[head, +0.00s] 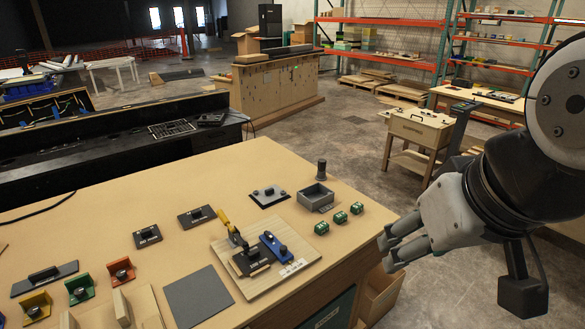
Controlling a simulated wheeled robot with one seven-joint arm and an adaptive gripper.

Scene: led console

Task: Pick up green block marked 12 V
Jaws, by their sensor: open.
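Three small green blocks stand in a slanting row near the right edge of the wooden workbench: a near one (322,228), a middle one (340,217) and a far one (356,208). Each has pale marks, but they are too small to read, so I cannot tell which is 12 V. My gripper (386,253) is at the right, beyond the bench's right edge, with its fingers pointing left. It is open, with nothing seen between the fingers, and apart from the blocks.
A light board (298,266) with a yellow-handled part and a blue part lies left of the blocks. A grey open box (315,195) and an upright dark cylinder (321,170) stand behind them. A flat grey mat (198,297) lies at front. Bare wood surrounds the blocks.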

